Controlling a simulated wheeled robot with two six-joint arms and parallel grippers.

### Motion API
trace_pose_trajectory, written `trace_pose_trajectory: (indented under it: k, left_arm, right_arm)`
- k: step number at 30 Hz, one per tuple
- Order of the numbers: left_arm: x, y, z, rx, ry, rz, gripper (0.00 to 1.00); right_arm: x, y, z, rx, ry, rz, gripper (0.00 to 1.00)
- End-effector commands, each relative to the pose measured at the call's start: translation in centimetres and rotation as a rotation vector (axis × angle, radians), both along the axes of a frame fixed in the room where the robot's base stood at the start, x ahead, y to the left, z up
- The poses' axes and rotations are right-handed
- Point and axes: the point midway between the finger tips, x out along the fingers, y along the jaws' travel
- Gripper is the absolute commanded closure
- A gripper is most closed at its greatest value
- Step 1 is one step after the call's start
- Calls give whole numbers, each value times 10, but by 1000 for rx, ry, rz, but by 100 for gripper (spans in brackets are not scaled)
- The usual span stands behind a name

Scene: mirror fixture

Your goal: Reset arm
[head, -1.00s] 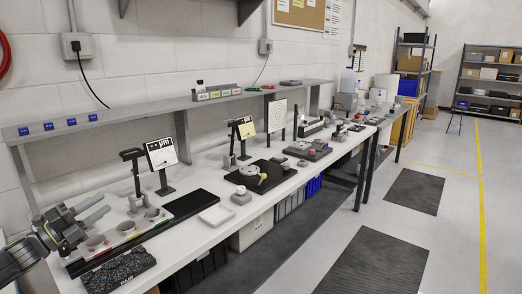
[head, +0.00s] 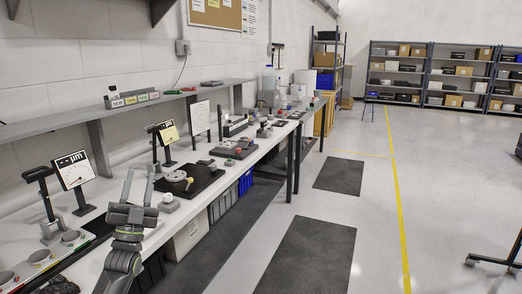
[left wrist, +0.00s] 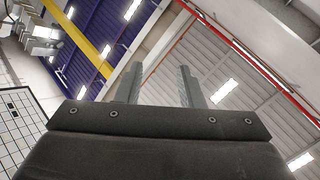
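My left gripper (head: 138,183) is in the lower left of the head view, in front of the long white workbench (head: 197,197). Its two fingers point up and stand apart, with nothing between them. In the left wrist view the fingers (left wrist: 161,86) are also apart and empty, against the ceiling with its lamps and beams. My right gripper is in neither view. A black plate with a round grey device and a yellow knob (head: 188,182) lies on the bench beyond my left gripper.
A stand with a white display (head: 73,170) and grey round cups (head: 72,238) are on the near bench, left of my left arm. A shelf (head: 60,124) runs along the wall. Blue bins (head: 245,182) stand under the bench. The floor at right is mostly clear.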

Motion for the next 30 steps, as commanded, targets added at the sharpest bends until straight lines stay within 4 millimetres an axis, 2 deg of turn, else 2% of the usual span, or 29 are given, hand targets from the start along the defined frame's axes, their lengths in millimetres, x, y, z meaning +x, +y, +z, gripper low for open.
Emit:
trace_pose_trajectory:
  k: [5,9,16,18,23,24,26,27,30]
  left_arm:
    - [35,-1,-33,-53,265,-74,66]
    - [59,4,-69,-141,503,-102,66]
    - [80,26,-136,-365,864,-58,66]
    - [69,33,-197,-390,951,-33,66]
    - [36,46,-307,-445,1126,24,66]
    - [24,48,-335,-459,1170,39,66]
    - [4,52,-376,-480,1240,63,66]
    - [-11,54,-403,-495,1286,78,66]
    - [-53,57,-468,-531,1398,118,66]
  right_arm:
    - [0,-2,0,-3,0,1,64]
    - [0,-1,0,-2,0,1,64]
    - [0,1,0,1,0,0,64]
    - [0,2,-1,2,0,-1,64]
    - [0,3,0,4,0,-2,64]
    - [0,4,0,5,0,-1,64]
    - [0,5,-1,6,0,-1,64]
    - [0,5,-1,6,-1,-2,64]
    - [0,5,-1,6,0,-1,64]
